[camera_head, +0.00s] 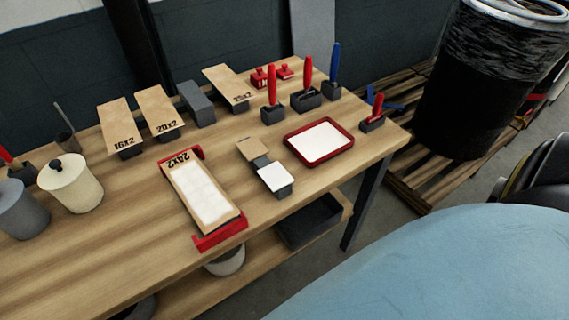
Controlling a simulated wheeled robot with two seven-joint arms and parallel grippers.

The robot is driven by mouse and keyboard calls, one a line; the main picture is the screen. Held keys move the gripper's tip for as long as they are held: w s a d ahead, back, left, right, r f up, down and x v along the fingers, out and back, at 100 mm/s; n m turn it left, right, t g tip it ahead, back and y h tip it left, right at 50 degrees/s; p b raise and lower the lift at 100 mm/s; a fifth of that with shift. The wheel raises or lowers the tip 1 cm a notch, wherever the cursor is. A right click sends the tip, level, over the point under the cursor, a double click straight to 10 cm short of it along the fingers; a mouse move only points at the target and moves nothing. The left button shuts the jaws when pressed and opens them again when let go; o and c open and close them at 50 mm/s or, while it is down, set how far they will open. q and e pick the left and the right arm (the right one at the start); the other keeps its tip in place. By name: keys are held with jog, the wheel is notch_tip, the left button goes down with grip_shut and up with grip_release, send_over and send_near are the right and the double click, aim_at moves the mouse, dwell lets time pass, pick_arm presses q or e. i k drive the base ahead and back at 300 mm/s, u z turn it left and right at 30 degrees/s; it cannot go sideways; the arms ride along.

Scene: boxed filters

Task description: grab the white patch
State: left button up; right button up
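A small white square patch (274,177) lies on top of a dark grey block on the wooden workbench, right of the middle. A tan square piece (252,149) lies on a similar block just behind it. A red-rimmed tray (289,142) with a flat white inside sits to the right of the patch. Neither of my grippers shows in the head view, so nothing is seen touching the patch.
A box marked 24x2 (182,168), with white contents, sits in a red holder left of the patch. Red- and blue-handled tools (272,85) stand in dark holders behind. A cream canister (72,184) stands at left.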

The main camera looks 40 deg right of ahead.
aim_at(275, 175)
jog(key=z, duration=1.1)
jog(key=i, duration=0.35)
